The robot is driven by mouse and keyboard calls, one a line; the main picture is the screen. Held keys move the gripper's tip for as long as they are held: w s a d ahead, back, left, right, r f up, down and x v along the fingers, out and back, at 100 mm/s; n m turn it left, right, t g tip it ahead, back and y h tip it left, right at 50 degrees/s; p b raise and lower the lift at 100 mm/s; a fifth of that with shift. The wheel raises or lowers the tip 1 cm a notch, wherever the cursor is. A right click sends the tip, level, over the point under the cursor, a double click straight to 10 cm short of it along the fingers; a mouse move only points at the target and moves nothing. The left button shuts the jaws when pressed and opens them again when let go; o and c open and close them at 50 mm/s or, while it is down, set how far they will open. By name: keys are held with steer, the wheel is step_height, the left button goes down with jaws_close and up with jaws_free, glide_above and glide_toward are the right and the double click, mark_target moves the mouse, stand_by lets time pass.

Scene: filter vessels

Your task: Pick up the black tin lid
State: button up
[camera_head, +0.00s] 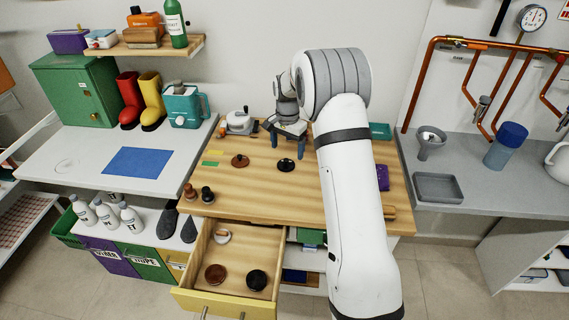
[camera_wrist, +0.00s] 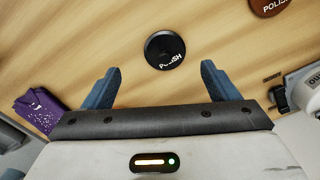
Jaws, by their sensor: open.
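A round black lid (camera_head: 286,165) marked POLISH lies flat on the wooden worktop; it also shows in the wrist view (camera_wrist: 164,48). My gripper (camera_head: 288,147) is open and empty above the worktop, just behind the lid in the head view. In the wrist view the lid appears beyond and between my blue fingertips (camera_wrist: 160,70), touching neither. A similar brown lid (camera_head: 240,160) lies to its left, and shows at the top right of the wrist view (camera_wrist: 268,5).
The open drawer (camera_head: 189,287) holds a brown round item (camera_head: 215,274), a black round item (camera_head: 257,280) and a white ring-like item (camera_head: 222,236). Two small dark-topped objects (camera_head: 198,194) stand at the worktop's left front. Worktop around the lid is clear.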

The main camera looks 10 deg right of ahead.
mark_target(285, 160)
steer(key=f, duration=0.2)
steer(key=f+p, duration=0.1)
steer(key=f, duration=0.3)
steer(key=shift+w+a+f+p, duration=0.15)
steer(key=shift+w+a+p, duration=0.05)
steer(key=shift+w+p, duration=0.15)
steer(key=c, duration=1.1)
